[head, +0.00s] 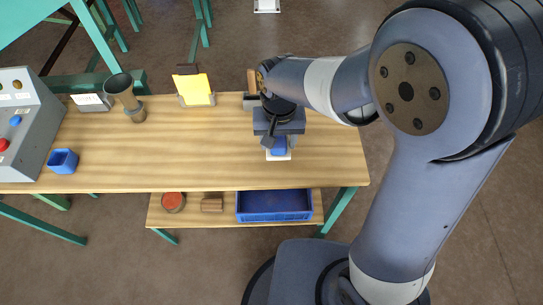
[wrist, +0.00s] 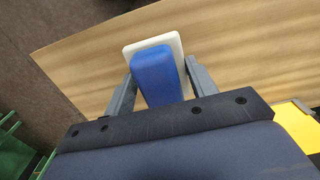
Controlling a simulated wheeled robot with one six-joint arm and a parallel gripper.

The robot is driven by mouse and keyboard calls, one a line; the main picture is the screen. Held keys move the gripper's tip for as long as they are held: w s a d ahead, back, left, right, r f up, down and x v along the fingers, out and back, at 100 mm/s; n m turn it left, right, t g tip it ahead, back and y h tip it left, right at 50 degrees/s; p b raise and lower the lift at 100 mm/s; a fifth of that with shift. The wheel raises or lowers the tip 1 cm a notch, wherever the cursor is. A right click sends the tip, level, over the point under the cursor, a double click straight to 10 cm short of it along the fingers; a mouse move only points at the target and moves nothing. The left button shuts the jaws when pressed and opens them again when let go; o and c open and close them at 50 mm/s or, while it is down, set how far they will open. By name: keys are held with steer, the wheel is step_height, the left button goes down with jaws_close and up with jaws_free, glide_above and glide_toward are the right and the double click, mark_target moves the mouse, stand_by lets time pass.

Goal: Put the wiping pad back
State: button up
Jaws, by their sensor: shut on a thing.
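The wiping pad (head: 279,155) has a blue grip on a white plate. It is at the right part of the wooden table (head: 190,150), near the front edge. My gripper (head: 279,141) points down from above and is shut on the blue grip. In the wrist view, the wiping pad (wrist: 158,73) is between the two fingers of my gripper (wrist: 160,85), with the white plate beyond them. I cannot tell whether the plate touches the table or is a little above it.
A yellow pad in a holder (head: 196,90), a grey funnel-shaped cup (head: 124,92), a small blue bin (head: 63,161) and a grey control box (head: 22,125) stand on the table. A lower shelf holds a blue tray (head: 274,218), a brown block (head: 212,205) and a red-topped tin (head: 173,202). The table's middle is clear.

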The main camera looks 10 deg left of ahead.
mark_target(279, 138)
step_height(279, 138, down, 9)
steer(key=shift+r, duration=0.1)
stand_by(0.3)
steer(key=o, duration=1)
steer(key=shift+o, duration=0.2)
step_height(279, 138, up, 12)
steer(key=shift+r, duration=0.1)
steer(key=shift+f, duration=0.2)
